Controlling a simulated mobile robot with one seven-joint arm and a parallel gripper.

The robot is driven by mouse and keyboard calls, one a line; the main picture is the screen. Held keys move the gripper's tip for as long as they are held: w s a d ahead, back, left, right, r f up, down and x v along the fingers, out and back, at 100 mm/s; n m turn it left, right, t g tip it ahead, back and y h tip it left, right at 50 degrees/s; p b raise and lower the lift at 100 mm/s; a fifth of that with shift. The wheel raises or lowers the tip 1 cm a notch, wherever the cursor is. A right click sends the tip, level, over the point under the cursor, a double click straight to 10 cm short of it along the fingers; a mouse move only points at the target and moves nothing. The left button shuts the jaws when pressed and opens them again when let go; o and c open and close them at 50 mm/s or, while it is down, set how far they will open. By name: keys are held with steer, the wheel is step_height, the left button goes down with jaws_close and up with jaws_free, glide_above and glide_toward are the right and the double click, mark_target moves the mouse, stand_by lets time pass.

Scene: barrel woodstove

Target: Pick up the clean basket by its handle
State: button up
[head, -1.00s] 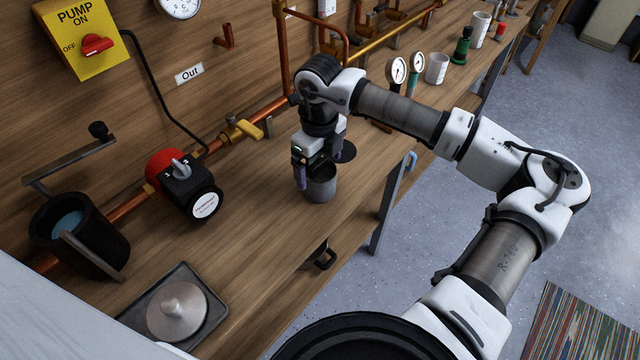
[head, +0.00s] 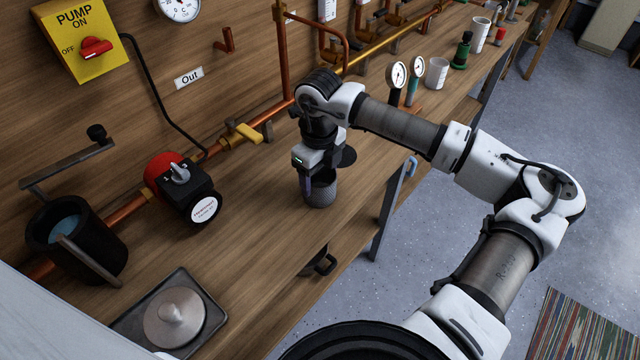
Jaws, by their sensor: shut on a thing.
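The clean basket (head: 321,191) is a small grey mesh cylinder on the wooden bench, near its front edge. My gripper (head: 307,190) points down at the basket's left side and is shut on it. The handle is hidden behind the fingers and wrist, so I cannot tell exactly which part is between them. The basket looks upright, and I see no clear gap between it and the bench.
A red and black pump (head: 184,187) and a black pot (head: 76,236) with bluish liquid stand to the left. A square tray (head: 215,318) with a metal lid lies at the front left. Copper pipes (head: 272,118) run behind. The bench between is clear.

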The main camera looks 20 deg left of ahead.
steer(key=shift+r+p, duration=0.35)
steer(key=shift+r, duration=0.8)
steer(key=shift+c, duration=0.3)
stand_by(0.6)
steer(key=shift+r, duration=0.9)
steer(key=shift+r+p, duration=0.9)
steer(key=shift+r, duration=0.6)
